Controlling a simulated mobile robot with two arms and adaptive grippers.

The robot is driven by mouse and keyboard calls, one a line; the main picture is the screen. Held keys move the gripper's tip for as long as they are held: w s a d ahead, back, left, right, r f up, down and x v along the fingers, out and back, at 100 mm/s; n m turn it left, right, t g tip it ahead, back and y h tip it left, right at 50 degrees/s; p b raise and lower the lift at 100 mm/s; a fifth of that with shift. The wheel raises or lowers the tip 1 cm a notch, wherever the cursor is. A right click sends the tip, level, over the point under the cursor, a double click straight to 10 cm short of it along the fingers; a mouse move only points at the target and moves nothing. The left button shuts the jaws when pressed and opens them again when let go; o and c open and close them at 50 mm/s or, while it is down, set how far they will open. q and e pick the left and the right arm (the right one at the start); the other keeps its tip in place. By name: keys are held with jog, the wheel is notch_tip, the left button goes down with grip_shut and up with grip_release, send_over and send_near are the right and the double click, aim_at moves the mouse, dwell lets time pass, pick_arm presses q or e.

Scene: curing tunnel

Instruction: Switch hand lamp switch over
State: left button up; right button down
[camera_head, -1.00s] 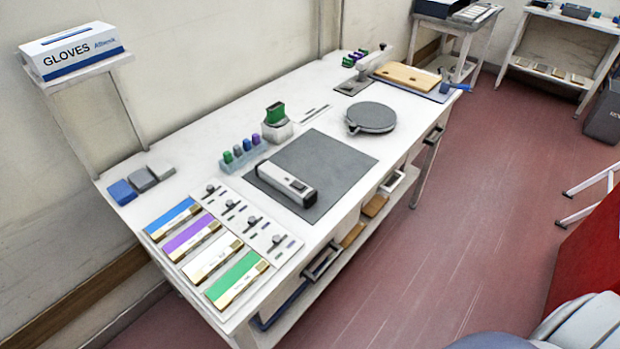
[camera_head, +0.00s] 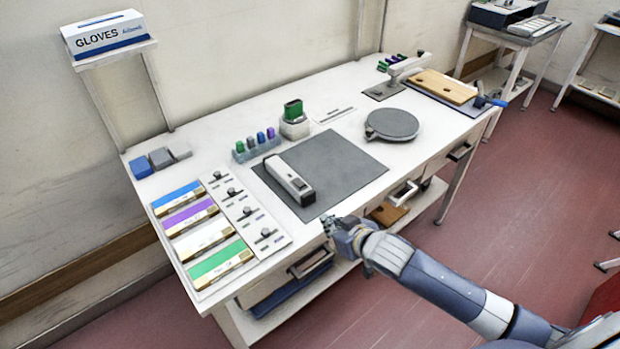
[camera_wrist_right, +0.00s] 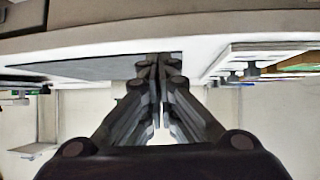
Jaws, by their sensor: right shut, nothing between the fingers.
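The hand lamp (camera_head: 289,180) is a white bar with dark ends. It lies on the dark grey mat (camera_head: 345,160) on the white bench, with a small dark part on top near its front end; I cannot tell how its switch is set. My right gripper (camera_head: 328,224) is at the bench's front edge, in front of the lamp and apart from it. In the right wrist view the fingers (camera_wrist_right: 160,62) are closed together and empty, and the mat (camera_wrist_right: 90,68) shows beside them. The lamp cannot be made out there. My left gripper is not in view.
Colour sample cards (camera_head: 205,235) and a white panel with dark knobs (camera_head: 243,212) lie left of the mat. A rack of coloured pieces (camera_head: 255,146) and a round grey plate (camera_head: 392,124) stand behind and right. Open drawers (camera_head: 312,262) sit below the front edge.

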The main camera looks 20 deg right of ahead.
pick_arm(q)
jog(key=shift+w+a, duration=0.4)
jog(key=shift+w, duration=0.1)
pick_arm(e)
jog(key=w+r+t+y, duration=0.2)
jog(key=w+r, duration=0.3)
jog(key=r, duration=0.6)
jog(key=shift+w+d+r+n, duration=0.2)
jog(key=shift+d+r+n, duration=0.15)
jog(key=shift+d+n, duration=0.1)
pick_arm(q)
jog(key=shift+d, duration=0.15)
pick_arm(e)
jog(key=shift+w, duration=0.1)
